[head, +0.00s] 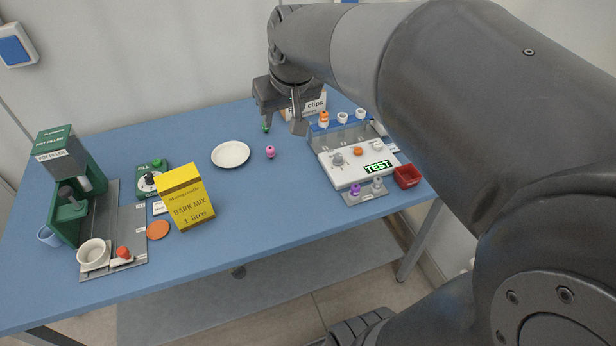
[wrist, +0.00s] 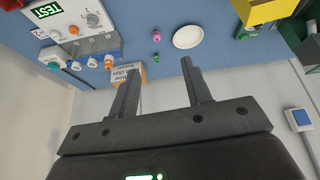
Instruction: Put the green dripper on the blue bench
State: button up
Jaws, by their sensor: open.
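The green dripper (head: 265,128) is a small green piece near the back edge of the blue bench (head: 290,205), and it appears to rest on the bench top. In the wrist view the green dripper (wrist: 155,58) shows beyond my fingertips, within the gap between them, with clear space around it. My gripper (head: 283,125) is open and hangs over the back of the bench. Nothing is between its fingers (wrist: 162,67) in the wrist view. In the head view its left finger is close to the dripper in the picture, partly above it.
A pink dripper (head: 270,152) and a white saucer (head: 230,154) lie nearby. A clips box (head: 316,104) and a test station (head: 352,165) stand right, with a red tray (head: 407,177). A yellow box (head: 186,198) and pot filler (head: 68,185) stand left. The middle front is clear.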

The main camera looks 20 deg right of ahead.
jog(key=s+f, duration=0.1)
jog(key=s, duration=0.7)
jog(key=s+f+m, duration=0.1)
jog(key=s+f, duration=0.1)
jog(key=s, duration=0.7)
jog(key=shift+a+f, duration=0.25)
jog(key=shift+f, duration=0.05)
